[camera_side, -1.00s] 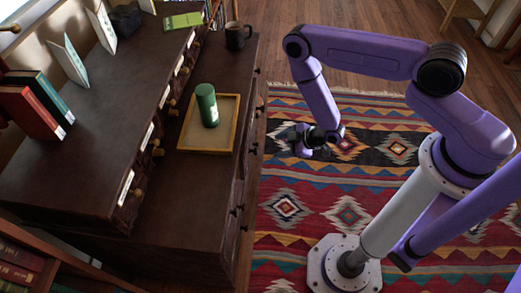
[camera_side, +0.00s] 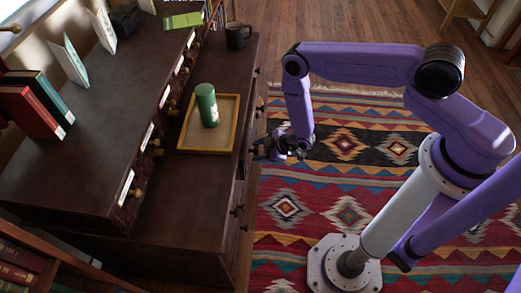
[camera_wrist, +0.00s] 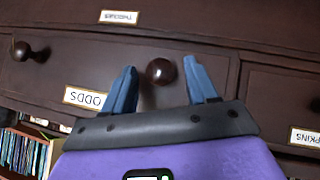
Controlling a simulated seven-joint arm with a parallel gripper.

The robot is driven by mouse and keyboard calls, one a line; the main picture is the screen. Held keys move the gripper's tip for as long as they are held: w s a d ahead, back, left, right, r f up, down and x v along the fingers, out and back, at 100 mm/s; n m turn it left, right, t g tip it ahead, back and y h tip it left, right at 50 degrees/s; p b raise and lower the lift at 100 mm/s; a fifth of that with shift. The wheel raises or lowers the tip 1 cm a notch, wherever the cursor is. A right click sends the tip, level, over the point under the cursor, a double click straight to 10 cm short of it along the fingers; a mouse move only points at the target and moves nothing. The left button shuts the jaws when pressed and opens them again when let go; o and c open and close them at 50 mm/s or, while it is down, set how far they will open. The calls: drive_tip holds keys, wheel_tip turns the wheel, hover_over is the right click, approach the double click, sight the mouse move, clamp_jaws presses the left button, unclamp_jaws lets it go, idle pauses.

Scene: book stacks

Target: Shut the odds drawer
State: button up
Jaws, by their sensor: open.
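In the wrist view, the odds drawer (camera_wrist: 215,68) shows as a dark wooden front with a white label reading ODDS (camera_wrist: 85,98). Its round, dark, glossy knob (camera_wrist: 160,71) lies between the two blue fingers of my gripper (camera_wrist: 160,63). The fingers are apart, with visible gaps on both sides of the knob. In the side view, my gripper (camera_side: 260,149) is at the front of the dark cabinet (camera_side: 180,190). The drawer front is mostly hidden there by the cabinet top and the viewing angle. I cannot tell how far out the drawer stands.
A wooden tray (camera_side: 183,148) with a green cylinder (camera_side: 207,105) rests on the cabinet top, near my gripper. A dark mug (camera_side: 237,36) stands farther back. In the wrist view, another drawer knob (camera_wrist: 22,50) is to the left.

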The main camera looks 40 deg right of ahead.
sight(249, 151)
clamp_jaws()
drive_tip(key=shift+w+a, duration=1.45)
unclamp_jaws()
drive_tip(key=shift+s+r, duration=0.1)
drive_tip(key=v, duration=1.7)
drive_tip(key=shift+r, duration=0.1)
